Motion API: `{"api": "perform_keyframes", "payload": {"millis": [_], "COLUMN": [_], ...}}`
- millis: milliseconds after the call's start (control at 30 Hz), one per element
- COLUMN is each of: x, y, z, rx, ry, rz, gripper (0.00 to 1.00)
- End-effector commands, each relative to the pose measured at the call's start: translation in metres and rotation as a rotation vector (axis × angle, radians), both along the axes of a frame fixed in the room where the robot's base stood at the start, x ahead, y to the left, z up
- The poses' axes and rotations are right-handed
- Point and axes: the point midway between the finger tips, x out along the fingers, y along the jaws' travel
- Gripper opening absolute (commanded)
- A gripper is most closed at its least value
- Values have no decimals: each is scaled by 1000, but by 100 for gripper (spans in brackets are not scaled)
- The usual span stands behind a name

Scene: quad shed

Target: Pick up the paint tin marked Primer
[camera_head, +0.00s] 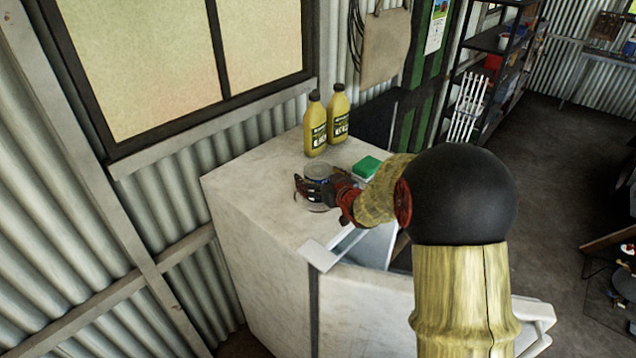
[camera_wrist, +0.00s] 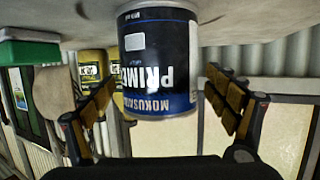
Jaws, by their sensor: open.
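The paint tin (camera_head: 318,174) stands on top of the white cabinet, partly hidden behind my gripper in the head view. In the wrist view the tin (camera_wrist: 158,62) appears upside down, with a dark blue label reading "PRIMER" and a silver rim. My gripper (camera_head: 308,190) is at the tin, low over the cabinet top. In the wrist view my gripper (camera_wrist: 160,112) is open, with one padded finger to each side of the tin. A gap shows between the tin and the right finger; the left finger is close to the tin's edge.
A green-topped box (camera_head: 367,167) sits just right of the tin and also shows in the wrist view (camera_wrist: 30,52). Two yellow bottles (camera_head: 327,122) stand behind it. The white cabinet top (camera_head: 255,185) is clear to the left. A corrugated wall and window lie behind.

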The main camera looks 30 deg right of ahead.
Motion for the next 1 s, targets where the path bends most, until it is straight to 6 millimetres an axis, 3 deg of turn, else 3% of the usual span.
{"api": "perform_keyframes", "payload": {"millis": [167, 1000], "x": [0, -1], "y": [0, 0], "z": [0, 0], "rx": [0, 0], "ry": [0, 0], "rz": [0, 0], "gripper": [86, 38]}}
